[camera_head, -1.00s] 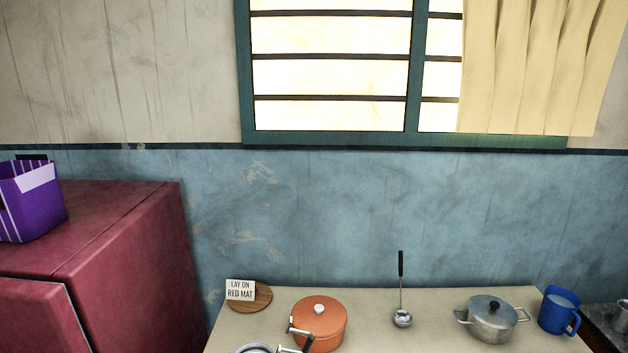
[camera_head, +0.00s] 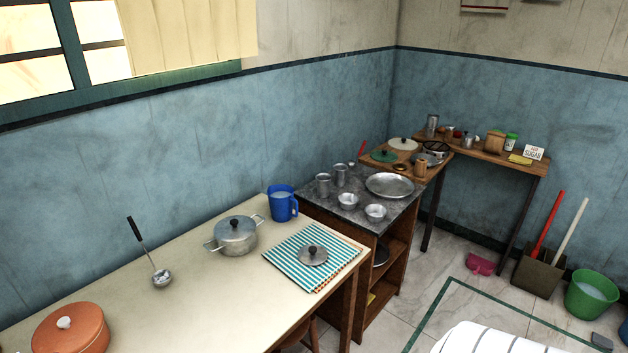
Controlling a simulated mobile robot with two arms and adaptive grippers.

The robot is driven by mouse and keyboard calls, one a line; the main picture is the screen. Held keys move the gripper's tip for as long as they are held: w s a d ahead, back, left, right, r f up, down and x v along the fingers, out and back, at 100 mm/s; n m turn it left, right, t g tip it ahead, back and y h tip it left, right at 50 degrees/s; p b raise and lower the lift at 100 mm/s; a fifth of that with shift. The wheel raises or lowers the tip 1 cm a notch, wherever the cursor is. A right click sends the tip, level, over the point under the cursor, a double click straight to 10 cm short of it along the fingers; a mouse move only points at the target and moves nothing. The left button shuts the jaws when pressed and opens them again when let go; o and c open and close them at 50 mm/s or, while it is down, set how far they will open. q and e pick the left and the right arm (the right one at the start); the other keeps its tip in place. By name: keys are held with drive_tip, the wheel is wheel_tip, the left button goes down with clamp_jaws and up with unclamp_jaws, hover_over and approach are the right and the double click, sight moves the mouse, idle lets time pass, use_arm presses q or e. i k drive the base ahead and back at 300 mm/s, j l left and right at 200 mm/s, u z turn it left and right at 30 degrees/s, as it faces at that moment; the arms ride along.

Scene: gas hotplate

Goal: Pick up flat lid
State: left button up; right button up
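A flat grey metal lid (camera_head: 313,256) with a dark knob lies on a teal-and-white striped cloth (camera_head: 290,270) near the right end of the cream table (camera_head: 190,270). A lidded silver pot (camera_head: 236,236) with two handles stands to its left. Other lids lie on the wooden corner shelf at the back: a green one (camera_head: 383,156) and a whitish one (camera_head: 403,144). I cannot tell how flat these are. Neither of my grippers shows in the head view.
A blue jug (camera_head: 283,203) stands behind the cloth. A ladle (camera_head: 161,277) and an orange pot (camera_head: 70,330) are further left. A stone-topped counter (camera_head: 340,214) with a metal plate, cups and bowls adjoins the table. A green bucket (camera_head: 590,295) stands on the floor at right.

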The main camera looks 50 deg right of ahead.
sight(308, 254)
drive_tip(key=z, duration=1.55)
drive_tip(key=u, duration=2.05)
drive_tip(key=z, duration=2.05)
drive_tip(key=i+l+u, duration=0.15)
drive_tip(key=i+l, duration=0.15)
drive_tip(key=l, duration=0.1)
